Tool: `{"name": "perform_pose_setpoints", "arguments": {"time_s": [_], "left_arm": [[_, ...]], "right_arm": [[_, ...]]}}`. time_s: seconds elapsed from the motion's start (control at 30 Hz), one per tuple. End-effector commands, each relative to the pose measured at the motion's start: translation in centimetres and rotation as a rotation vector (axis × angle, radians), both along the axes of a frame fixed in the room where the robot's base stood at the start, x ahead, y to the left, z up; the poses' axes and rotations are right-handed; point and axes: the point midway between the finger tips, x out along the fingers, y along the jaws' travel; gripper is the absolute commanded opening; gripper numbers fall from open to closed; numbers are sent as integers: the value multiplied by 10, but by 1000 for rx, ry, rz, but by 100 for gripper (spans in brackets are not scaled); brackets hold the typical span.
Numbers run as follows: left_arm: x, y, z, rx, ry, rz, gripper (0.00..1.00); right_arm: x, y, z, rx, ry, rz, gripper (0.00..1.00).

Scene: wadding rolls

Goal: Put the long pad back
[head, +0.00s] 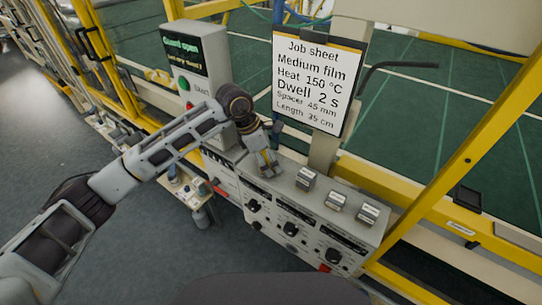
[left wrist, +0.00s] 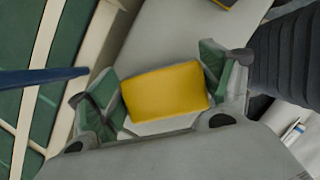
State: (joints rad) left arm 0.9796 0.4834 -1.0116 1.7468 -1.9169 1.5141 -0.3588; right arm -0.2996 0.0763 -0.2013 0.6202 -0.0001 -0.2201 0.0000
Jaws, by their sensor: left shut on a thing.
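My left gripper (head: 266,165) is over the left part of the grey control box's top (head: 285,190). It points down there. In the left wrist view the gripper (left wrist: 165,95) is shut on a yellow pad (left wrist: 165,91), with a green-faced finger at each end of it. The grey top lies behind the pad; I cannot tell whether the pad touches it. In the head view the fingers mostly hide the pad. Three small silver-topped blocks (head: 306,178), (head: 336,201), (head: 368,214) stand in a row on the box top, to the right of the gripper. My right gripper is not in view.
A job sheet (head: 312,85) on a post stands behind the box. A grey cabinet with a screen (head: 187,52) stands at the back left. Knobs (head: 290,229) line the box front. A small table with bottles (head: 192,190) is at left. Yellow fence rails (head: 450,165) surround the place.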

Motion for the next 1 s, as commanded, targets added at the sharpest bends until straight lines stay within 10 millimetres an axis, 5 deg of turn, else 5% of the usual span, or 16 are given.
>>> {"name": "perform_pose_setpoints", "arguments": {"time_s": [0.67, 0.7, 0.73, 1.0], "left_arm": [[3, -2, -9, -1, -1, 0, 57], [3, -2, -8, -1, 0, 0, 82], [3, -2, -8, -1, 0, 0, 86], [3, -2, -8, -1, -1, 0, 89]], "right_arm": [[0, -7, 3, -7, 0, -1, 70], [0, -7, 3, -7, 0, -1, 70], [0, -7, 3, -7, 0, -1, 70], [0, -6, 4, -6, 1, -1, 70]]}}
